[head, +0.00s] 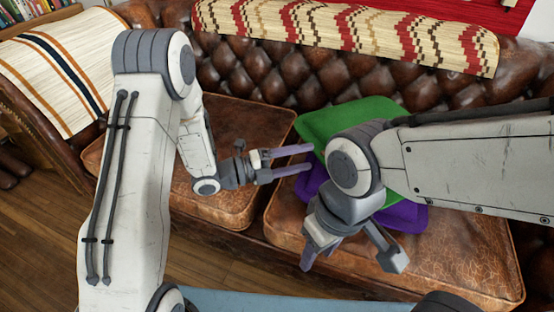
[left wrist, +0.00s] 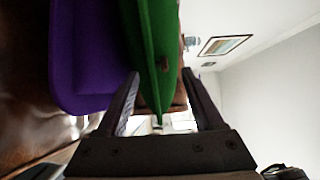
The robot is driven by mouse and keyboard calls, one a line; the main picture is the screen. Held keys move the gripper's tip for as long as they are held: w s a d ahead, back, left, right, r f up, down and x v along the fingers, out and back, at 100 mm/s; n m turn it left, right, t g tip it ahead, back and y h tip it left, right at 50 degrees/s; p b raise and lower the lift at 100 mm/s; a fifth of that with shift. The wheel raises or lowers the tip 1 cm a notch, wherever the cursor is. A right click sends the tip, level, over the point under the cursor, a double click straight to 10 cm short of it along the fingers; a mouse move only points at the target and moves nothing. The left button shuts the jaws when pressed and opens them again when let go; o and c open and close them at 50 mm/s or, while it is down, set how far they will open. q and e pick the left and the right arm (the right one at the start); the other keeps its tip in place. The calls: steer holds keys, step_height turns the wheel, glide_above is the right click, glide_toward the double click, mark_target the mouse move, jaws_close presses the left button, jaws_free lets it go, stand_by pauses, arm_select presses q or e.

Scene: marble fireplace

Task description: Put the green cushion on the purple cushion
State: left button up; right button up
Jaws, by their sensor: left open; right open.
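The green cushion (head: 335,115) is on the right seat of the leather sofa, near the backrest. It overlaps the far part of the purple cushion (head: 405,216), which lies on the same seat. My right arm hides much of both. My left gripper (head: 312,159) is open at the left edge of the cushions. In the left wrist view, the green cushion (left wrist: 158,40) extends between the open fingers, with the purple cushion (left wrist: 80,55) beside it on the left. Finger contact cannot be told. My right gripper (head: 350,262) is open and empty in front of the purple cushion.
The brown leather sofa seat (head: 460,265) has bare room at its front right. The left seat (head: 245,125) is bare. A patterned throw (head: 350,30) covers the backrest top, and a striped cloth (head: 60,75) covers the left armrest.

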arm_select(q)
steer(key=v, duration=0.7)
steer(key=w+d+f+n+y, duration=0.2)
steer(key=w+d+n+y, duration=0.15)
steer(key=y, duration=0.25)
steer(key=s+a+r+n+g+y, duration=0.1)
steer(key=s+r+n+g+y, duration=0.1)
steer(key=s+n, duration=0.5)
steer(key=s+a+r+n+g+y, duration=0.1)
steer(key=s+r+n+g+y, duration=0.1)
steer(key=s+n+y, duration=0.2)
steer(key=s+a+r+n+g+y, duration=0.1)
steer(key=s+n+y, duration=0.3)
steer(key=s+n, duration=0.6)
steer(key=s+r+g, duration=0.1)
steer(key=s, duration=0.4)
steer(key=shift+a+r+p, duration=0.15)
steer(key=shift+r+p, duration=0.2)
steer(key=shift+r, duration=0.05)
steer(key=shift+s, duration=0.1)
step_height(320, 180, up, 35)
steer(key=p, duration=3.5)
steer(key=shift+r, duration=0.15)
